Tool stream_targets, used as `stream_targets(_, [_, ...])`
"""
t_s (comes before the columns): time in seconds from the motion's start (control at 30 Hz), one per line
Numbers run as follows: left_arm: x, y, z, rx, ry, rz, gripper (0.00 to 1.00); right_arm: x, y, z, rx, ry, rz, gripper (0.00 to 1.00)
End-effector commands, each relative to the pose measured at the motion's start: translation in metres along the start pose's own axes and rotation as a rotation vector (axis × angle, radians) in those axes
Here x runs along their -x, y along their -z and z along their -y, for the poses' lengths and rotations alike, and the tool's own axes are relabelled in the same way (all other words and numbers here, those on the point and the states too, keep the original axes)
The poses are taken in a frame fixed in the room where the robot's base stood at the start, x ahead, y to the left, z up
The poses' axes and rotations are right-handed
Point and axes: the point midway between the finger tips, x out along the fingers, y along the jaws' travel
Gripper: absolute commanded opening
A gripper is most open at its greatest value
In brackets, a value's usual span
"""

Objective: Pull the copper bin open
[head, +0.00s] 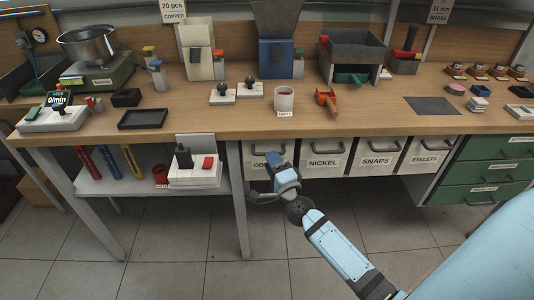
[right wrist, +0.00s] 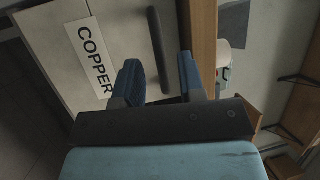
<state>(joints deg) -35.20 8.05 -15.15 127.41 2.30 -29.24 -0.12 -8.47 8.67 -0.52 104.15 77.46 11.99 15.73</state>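The copper bin (head: 259,168) is a pale bin under the bench, leftmost in a row of several labelled bins. It looks shut, and my right gripper covers part of its label in the head view. In the right wrist view its front (right wrist: 66,30) carries a COPPER label (right wrist: 91,55) and a dark bar handle (right wrist: 158,48). My right gripper (head: 275,161) is in front of this bin. Its two blue fingers (right wrist: 159,78) are apart, one to each side of the handle's line, with a visible gap to each. My left gripper is not in view.
The NICKEL bin (head: 323,163) is just right of the copper bin. The wooden bench top (head: 210,120) overhangs the row. A bench leg (head: 238,200) stands close to the left. The tiled floor (head: 190,255) in front is clear.

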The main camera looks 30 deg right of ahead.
Motion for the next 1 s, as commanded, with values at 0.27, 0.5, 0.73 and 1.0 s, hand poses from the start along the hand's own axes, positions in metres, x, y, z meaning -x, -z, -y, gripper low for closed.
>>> stream_targets(0.27, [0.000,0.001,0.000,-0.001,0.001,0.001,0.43,-0.032,0.000,0.000,-0.001,0.000,0.000,0.37])
stream_targets(0.5, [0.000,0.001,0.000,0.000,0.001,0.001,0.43,-0.035,0.000,0.000,-0.001,0.000,0.000,0.37])
stream_targets(0.73, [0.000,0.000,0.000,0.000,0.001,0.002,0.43,-0.035,0.000,0.000,-0.001,0.000,0.000,0.07])
stream_targets(1.0, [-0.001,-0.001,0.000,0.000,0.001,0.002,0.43,-0.035,-0.001,-0.001,0.000,0.001,0.000,0.00])
